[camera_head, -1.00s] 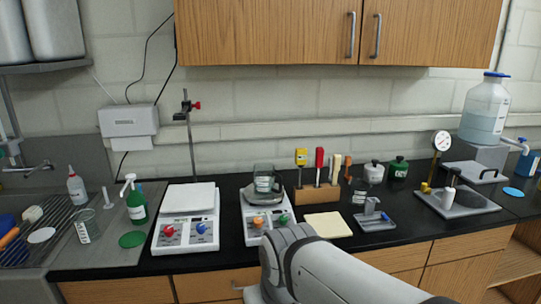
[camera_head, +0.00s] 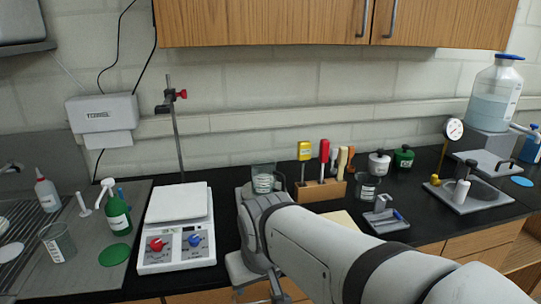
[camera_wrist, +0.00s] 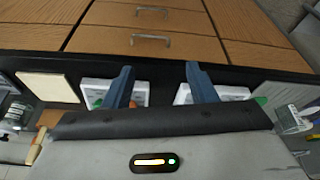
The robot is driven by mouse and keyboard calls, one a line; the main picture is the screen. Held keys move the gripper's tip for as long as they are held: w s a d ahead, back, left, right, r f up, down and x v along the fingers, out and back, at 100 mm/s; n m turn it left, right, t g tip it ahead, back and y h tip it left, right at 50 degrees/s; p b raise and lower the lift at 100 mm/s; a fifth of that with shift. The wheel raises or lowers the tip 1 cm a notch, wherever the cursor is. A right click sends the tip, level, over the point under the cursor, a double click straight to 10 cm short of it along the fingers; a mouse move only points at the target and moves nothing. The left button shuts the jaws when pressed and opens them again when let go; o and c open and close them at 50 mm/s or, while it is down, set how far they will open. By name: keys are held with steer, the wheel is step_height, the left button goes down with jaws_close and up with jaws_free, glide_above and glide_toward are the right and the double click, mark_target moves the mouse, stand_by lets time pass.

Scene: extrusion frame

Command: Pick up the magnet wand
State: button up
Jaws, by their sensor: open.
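A wooden holder (camera_head: 318,191) stands on the black bench near the wall, with several handled tools upright in it. A yellow-headed tool (camera_head: 304,150) stands at its left, a red-handled tool (camera_head: 324,151) beside it, then a cream-handled one (camera_head: 342,160). I cannot tell for certain which is the magnet wand; the red-handled one may be it. My gripper (camera_wrist: 161,82) shows in the wrist view, with its two blue fingers wide apart and nothing between them. It points toward the bench's front edge and drawers. My arm hides its place in the head view.
A white hotplate (camera_head: 176,238) stands left of my arm; a second is mostly behind the arm. A glass beaker (camera_head: 263,178) stands left of the holder.

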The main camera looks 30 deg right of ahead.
steer(key=w+d+r+m+t+h, duration=0.2)
steer(key=w+d+t, duration=0.2)
steer(key=w+d, duration=0.9)
steer(key=m+t+h+b, duration=0.1)
steer(key=t+h+b, duration=0.15)
steer(key=t, duration=0.35)
glide_toward(321, 153)
steer(key=w+a+f, duration=0.2)
steer(key=w+a, duration=0.1)
steer(key=a, duration=0.2)
steer(key=d+t, duration=0.1)
steer(key=d, duration=0.1)
steer(key=d+f+t, duration=0.1)
steer(key=d, duration=0.2)
steer(key=w+d+t, duration=0.1)
steer(key=d, duration=0.2)
steer(key=shift+d+f+n+y, duration=0.25)
steer(key=shift+f+n, duration=0.05)
steer(key=shift+f, duration=0.1)
steer(key=shift+w+d+t, duration=0.1)
steer(key=shift+d+t, duration=0.05)
steer(key=shift+t, duration=0.25)
steer(key=p+x, duration=0.1)
steer(key=x, duration=0.1)
steer(key=p+x, duration=0.1)
steer(key=x, duration=0.2)
steer(key=p+x, duration=0.1)
steer(key=x, duration=0.1)
steer(key=shift+w+f, duration=0.25)
steer(key=shift+f, duration=0.1)
